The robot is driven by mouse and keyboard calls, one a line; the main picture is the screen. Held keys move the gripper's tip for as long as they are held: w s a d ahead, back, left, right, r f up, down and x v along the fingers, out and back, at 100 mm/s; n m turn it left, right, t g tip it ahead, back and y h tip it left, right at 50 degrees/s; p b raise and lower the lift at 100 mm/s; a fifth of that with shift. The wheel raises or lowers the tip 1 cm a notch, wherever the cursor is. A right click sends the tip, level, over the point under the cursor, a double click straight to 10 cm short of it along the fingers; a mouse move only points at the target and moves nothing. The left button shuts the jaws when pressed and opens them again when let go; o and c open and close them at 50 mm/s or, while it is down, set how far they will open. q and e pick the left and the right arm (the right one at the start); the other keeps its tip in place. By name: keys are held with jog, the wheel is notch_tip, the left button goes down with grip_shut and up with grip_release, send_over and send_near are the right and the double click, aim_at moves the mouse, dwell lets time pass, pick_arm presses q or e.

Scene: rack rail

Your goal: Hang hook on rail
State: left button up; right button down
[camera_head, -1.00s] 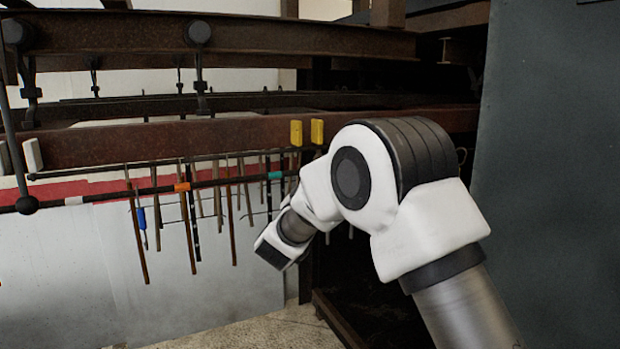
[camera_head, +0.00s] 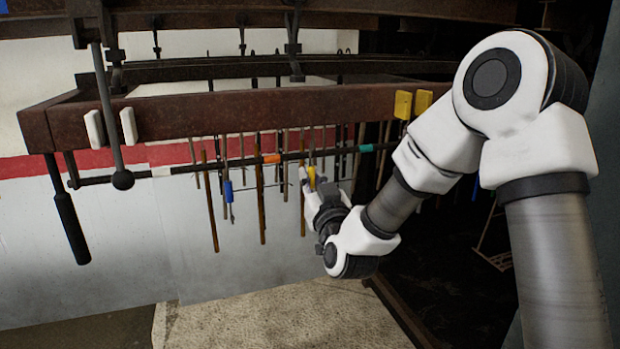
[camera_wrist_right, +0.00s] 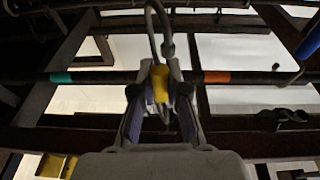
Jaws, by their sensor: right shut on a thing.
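The rail (camera_head: 215,164) is a thin dark bar with white, orange and teal bands, below a rusty beam. It also crosses the wrist view (camera_wrist_right: 105,77). My right gripper (camera_head: 312,187) is at the rail, between the orange and teal bands. In the wrist view its fingers (camera_wrist_right: 160,98) are shut on the yellow part of the hook (camera_wrist_right: 160,83). The hook's grey curved metal rises above the fingers in that picture. The yellow part also shows in the head view (camera_head: 311,177). I cannot tell whether the hook touches the rail. My left gripper is out of view.
Several thin rods and tools hang along the rail, including one with a blue part (camera_head: 228,191) left of my gripper. Yellow blocks (camera_head: 403,105) and white blocks (camera_head: 129,126) sit on the rusty beam (camera_head: 250,109). A black handle (camera_head: 69,228) hangs at the left.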

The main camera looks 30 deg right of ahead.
jog(key=shift+w+d+r+p, duration=0.1)
jog(key=shift+w+d+p, duration=0.3)
jog(key=shift+w+d, duration=0.65)
jog(key=shift+w+d+f+b, duration=0.2)
jog(key=shift+w+f+b, duration=0.2)
jog(key=shift+f+b, duration=0.2)
jog(key=shift+w+d+f+b, duration=0.2)
jog(key=shift+w+f+b, duration=0.2)
jog(key=shift+f+b, duration=0.2)
jog(key=shift+s+r, duration=0.1)
jog(key=shift+s, duration=0.05)
jog(key=shift+f, duration=0.3)
jog(key=c, duration=1.1)
grip_release()
